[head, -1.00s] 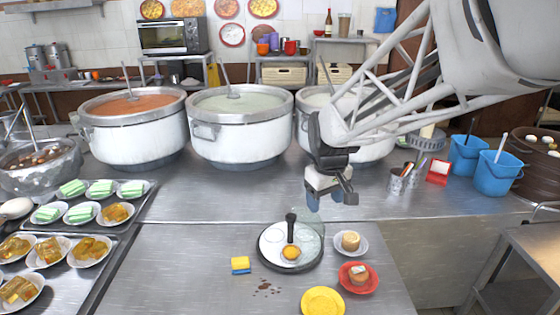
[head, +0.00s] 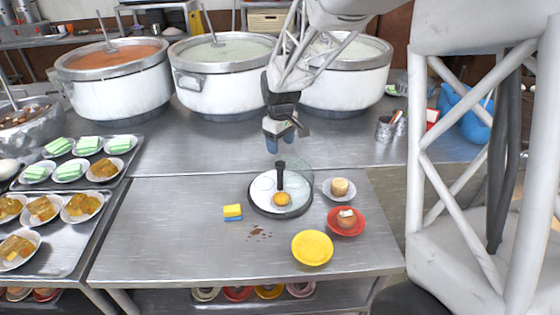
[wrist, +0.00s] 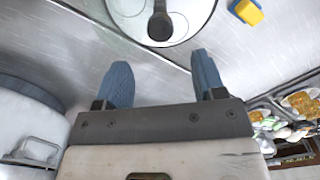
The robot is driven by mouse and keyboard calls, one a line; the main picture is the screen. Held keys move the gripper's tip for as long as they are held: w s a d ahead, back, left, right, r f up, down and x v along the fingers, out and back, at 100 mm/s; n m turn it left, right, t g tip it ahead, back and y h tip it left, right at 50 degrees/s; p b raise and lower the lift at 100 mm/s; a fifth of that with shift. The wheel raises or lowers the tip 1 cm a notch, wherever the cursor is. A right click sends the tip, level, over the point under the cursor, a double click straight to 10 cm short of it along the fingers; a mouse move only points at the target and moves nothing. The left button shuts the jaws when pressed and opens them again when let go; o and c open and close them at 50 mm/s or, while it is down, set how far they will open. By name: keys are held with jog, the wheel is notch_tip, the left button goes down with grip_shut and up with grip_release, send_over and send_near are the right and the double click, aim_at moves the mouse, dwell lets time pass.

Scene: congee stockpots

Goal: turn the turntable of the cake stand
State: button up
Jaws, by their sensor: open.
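The cake stand's round turntable (head: 263,186) sits on the steel table, white on top with a dark rim. A black upright handle (head: 280,175) stands up near its middle, and a small yellow-orange cake (head: 282,199) lies at its front. A clear cover shows over its right part. My gripper (head: 284,146) is open and empty, above and behind the stand and apart from it. In the wrist view my blue fingertips (wrist: 160,75) are spread, with the turntable (wrist: 185,15) and the handle (wrist: 159,27) beyond them.
A yellow-and-blue sponge (head: 232,211) lies left of the stand, near brown spots. A white plate with a cake (head: 329,194), a red plate (head: 357,231) and a yellow plate (head: 312,248) are to the right and front. Large pots (head: 228,98) stand behind.

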aim_at(280, 164)
jog(key=shift+f, duration=0.1)
dwell(0.3)
jog(key=shift+f, duration=3.85)
grip_shut()
